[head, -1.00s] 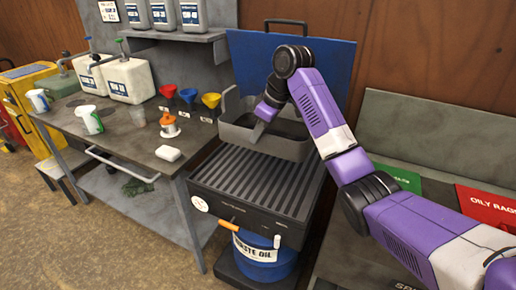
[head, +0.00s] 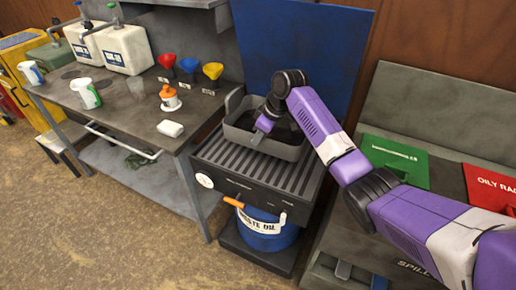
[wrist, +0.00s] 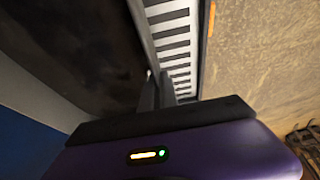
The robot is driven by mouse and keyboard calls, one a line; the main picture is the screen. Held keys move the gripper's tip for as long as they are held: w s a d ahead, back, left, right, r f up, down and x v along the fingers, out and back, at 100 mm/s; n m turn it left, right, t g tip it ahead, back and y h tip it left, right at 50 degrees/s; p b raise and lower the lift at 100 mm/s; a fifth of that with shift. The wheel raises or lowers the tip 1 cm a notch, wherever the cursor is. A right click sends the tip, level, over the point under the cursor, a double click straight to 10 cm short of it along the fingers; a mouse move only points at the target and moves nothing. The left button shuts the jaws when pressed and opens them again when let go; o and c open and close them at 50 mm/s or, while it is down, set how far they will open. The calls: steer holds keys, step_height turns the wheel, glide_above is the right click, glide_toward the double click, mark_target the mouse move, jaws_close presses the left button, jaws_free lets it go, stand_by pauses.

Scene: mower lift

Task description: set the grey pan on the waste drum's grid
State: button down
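The grey pan (head: 282,149) is level over the back part of the waste drum's slatted grid (head: 235,160). Its dark inside shows behind its front wall. From the head view I cannot tell whether its base touches the slats or is just above them. My gripper (head: 258,137) reaches down to the pan's front wall and appears shut on it. In the wrist view my gripper's fingers (wrist: 151,92) straddle the pan's wall (wrist: 140,35), with grid slats (wrist: 176,50) beyond it. The blue waste oil drum (head: 268,238) stands under the grid.
A blue upright panel (head: 300,60) stands behind the grid. The workbench (head: 125,110) at left holds jugs, several coloured funnels, an orange-topped item (head: 170,98) and a white block (head: 170,128). At right are green (head: 395,160) and red (head: 490,187) bin lids. The grid's front slats are bare.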

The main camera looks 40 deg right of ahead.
mark_target(258, 150)
steer(key=shift+f, duration=2.8)
steer(key=c, duration=2.1)
jaws_free()
steer(key=shift+f, duration=0.25)
steer(key=o, duration=0.5)
steer(key=shift+c, duration=0.2)
steer(key=shift+r, duration=0.1)
